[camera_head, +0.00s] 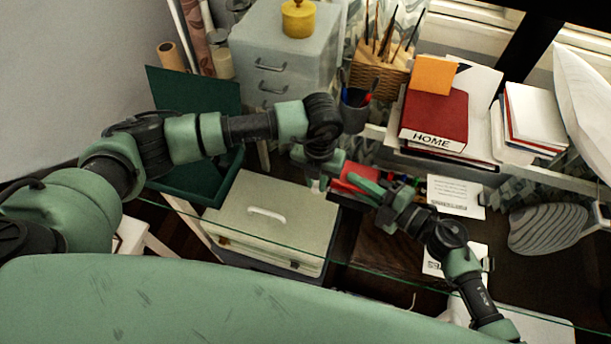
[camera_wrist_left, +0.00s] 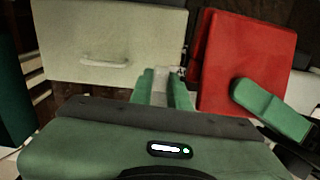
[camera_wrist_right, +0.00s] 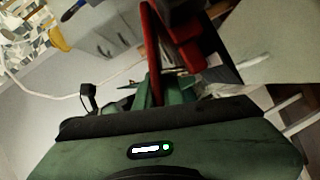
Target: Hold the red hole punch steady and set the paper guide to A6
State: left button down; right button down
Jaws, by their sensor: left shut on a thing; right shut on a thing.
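The red hole punch (camera_head: 354,175) sits just right of the pale box, and it fills the upper right of the left wrist view (camera_wrist_left: 248,55). My right gripper (camera_head: 370,184) is shut on the punch; its green finger lies against the red body, also in the left wrist view (camera_wrist_left: 270,108). The punch's red parts show ahead of it in the right wrist view (camera_wrist_right: 183,30). My left gripper (camera_head: 318,178) is at the punch's left side, its fingers (camera_wrist_left: 163,85) close around something narrow, apparently the paper guide. The guide and its size marks are too hidden to read.
A pale box (camera_head: 275,235) with a white handle stands left of the punch. A dark green open box (camera_head: 185,190), a grey drawer unit (camera_head: 285,60), a pen cup (camera_head: 354,112) and a red HOME book (camera_head: 435,115) stand behind. A printed sheet (camera_head: 455,195) lies right.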

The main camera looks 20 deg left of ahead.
pick_arm(q)
jog(key=shift+d, duration=0.3)
jog(key=c, duration=1.3)
grip_release()
jog(key=shift+s, duration=0.1)
